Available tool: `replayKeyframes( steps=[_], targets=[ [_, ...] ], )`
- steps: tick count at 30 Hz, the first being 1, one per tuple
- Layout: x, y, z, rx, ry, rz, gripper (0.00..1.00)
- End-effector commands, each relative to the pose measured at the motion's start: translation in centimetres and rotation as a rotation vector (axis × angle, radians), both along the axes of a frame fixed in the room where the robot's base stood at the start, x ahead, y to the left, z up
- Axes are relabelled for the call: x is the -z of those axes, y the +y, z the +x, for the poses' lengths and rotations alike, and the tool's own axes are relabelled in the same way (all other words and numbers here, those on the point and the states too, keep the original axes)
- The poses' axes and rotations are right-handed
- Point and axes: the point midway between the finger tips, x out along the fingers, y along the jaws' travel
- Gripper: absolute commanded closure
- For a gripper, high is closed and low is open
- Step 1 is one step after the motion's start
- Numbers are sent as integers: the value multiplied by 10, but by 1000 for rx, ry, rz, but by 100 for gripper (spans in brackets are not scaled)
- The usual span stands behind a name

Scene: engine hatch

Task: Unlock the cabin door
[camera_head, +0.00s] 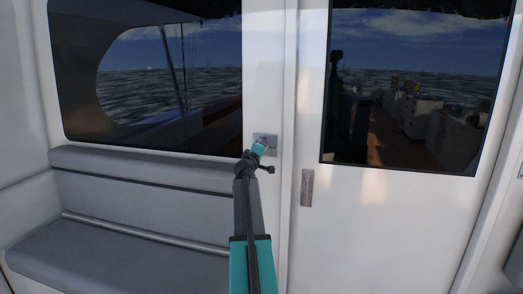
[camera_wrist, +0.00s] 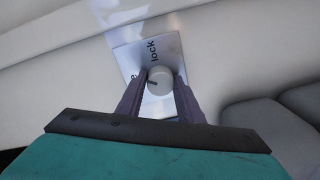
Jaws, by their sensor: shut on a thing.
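The cabin door (camera_head: 370,215) is white with a large dark window and stands closed as far as I can see. A metal lock plate (camera_head: 271,139) is on the white frame left of the door. In the wrist view the lock plate (camera_wrist: 171,50) carries the word "lock" and a round pale knob (camera_wrist: 160,78) with a dark mark. My gripper (camera_wrist: 160,88) is shut on the knob, one finger on each side. In the head view my gripper (camera_head: 259,148) reaches the plate and hides most of the knob. Part of the plate's lettering is hidden.
A grey padded bench (camera_head: 130,235) with a backrest is at the left, below a wide window (camera_head: 190,90). A small metal plate (camera_head: 307,187) is on the door's left edge. The grey seat (camera_wrist: 285,110) also shows at the right in the wrist view.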

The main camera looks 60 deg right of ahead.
Motion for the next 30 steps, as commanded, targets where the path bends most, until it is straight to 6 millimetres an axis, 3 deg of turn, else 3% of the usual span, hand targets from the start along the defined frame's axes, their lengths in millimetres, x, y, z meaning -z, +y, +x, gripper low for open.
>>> replayKeyframes(
  steps=[15, 30],
  targets=[
    [1, 2, 2, -2, 431, -133, 89],
    [1, 2, 3, -3, 581, -182, 89]
  ],
)
